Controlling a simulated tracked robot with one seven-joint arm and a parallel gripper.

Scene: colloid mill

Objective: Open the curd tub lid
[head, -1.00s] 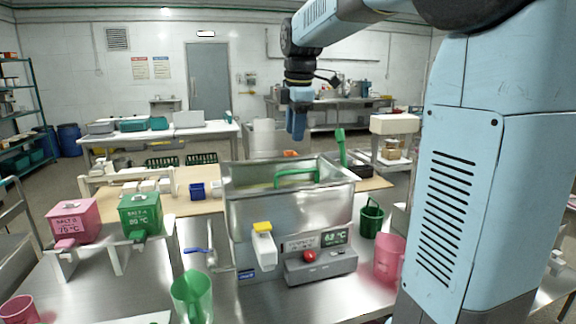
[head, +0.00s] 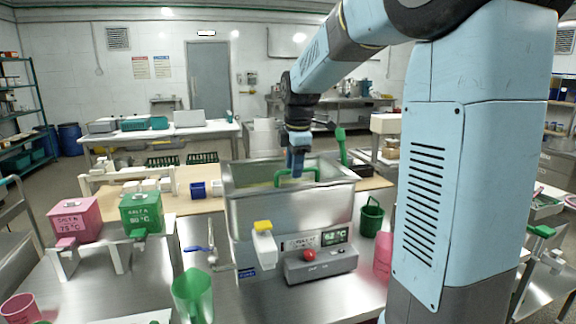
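The curd tub (head: 290,215) is a steel box on the steel table, in the middle of the head view. A green handle (head: 311,173) stands up at its top, within the rim; the lid surface under it is mostly hidden by the tub's front wall. My gripper (head: 296,172) points straight down at the handle, with its blue fingertips overlapping the handle's middle. Whether the fingers touch it or are closed on it is too small to tell.
A control box (head: 320,264) with a red button and a display stands before the tub. A yellow-topped spout (head: 264,240) sticks out in front. Green jug (head: 193,296), pink box (head: 75,219) and green box (head: 141,212) stand left; a green bucket (head: 371,217) stands right.

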